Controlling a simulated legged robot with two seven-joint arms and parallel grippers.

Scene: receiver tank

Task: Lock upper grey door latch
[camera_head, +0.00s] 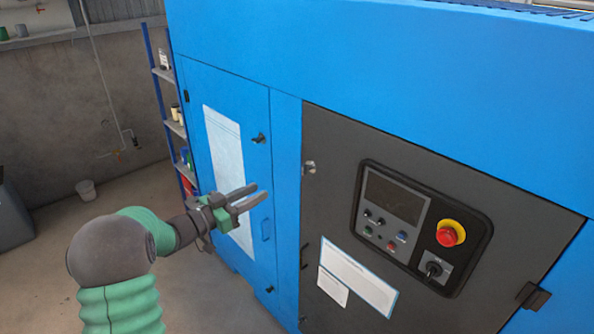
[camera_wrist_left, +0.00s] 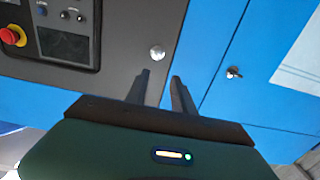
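The upper grey door latch (camera_head: 309,167) is a small silver fitting near the upper left edge of the dark grey door (camera_head: 450,195). In the left wrist view this latch (camera_wrist_left: 157,53) looks like a round silver knob just beyond the fingertips; its turn angle is hard to tell. My left gripper (camera_head: 260,193) is in front of the blue door, left of and a little below the latch, apart from it. In the left wrist view my left gripper (camera_wrist_left: 160,76) has a gap between its two fingers and holds nothing. My right gripper is out of view.
The blue door (camera_head: 215,100) to the left has its own dark latch (camera_head: 259,138). The grey door carries a control panel (camera_head: 410,222) with a red emergency button (camera_head: 449,233). A shelf (camera_head: 165,90) stands at the far left. The floor in front is clear.

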